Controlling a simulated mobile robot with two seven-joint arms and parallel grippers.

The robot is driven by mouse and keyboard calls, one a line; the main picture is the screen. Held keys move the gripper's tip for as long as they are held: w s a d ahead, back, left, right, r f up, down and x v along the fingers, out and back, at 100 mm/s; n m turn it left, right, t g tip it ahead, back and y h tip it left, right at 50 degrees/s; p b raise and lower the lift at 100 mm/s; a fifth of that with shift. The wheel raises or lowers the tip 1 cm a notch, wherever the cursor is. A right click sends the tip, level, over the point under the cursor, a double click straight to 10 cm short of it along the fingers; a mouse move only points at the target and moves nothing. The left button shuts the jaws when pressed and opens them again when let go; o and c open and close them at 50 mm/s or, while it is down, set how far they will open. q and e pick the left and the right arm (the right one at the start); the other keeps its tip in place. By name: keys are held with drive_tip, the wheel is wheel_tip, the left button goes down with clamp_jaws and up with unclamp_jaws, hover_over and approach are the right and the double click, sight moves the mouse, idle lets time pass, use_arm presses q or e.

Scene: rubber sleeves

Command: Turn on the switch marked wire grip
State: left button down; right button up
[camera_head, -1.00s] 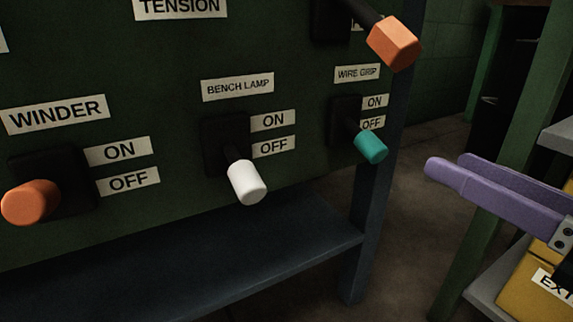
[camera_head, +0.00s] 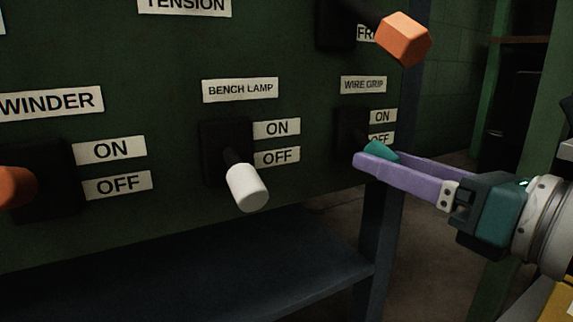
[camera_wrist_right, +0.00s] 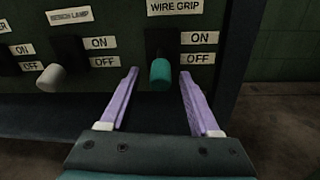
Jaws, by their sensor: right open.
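The switch marked wire grip has a teal knob (camera_head: 378,151) on a black base, under its label (camera_head: 363,85) on the green panel. Its lever points down, beside the OFF label. My right gripper (camera_head: 366,158) comes in from the right, its purple fingers open at the knob and partly hiding it in the head view. In the right wrist view the teal knob (camera_wrist_right: 160,75) shows between the two open fingers (camera_wrist_right: 158,77), with a gap on each side. My left gripper is not in view.
The bench lamp switch with a white knob (camera_head: 248,187) is to the left, pointing down. The winder switch has an orange knob (camera_head: 14,187). An orange hexagonal knob (camera_head: 403,39) juts out above the wire grip switch. A blue shelf (camera_head: 250,265) lies below.

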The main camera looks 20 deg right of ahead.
drive_tip(key=shift+w, duration=0.25)
clamp_jaws()
idle(0.4)
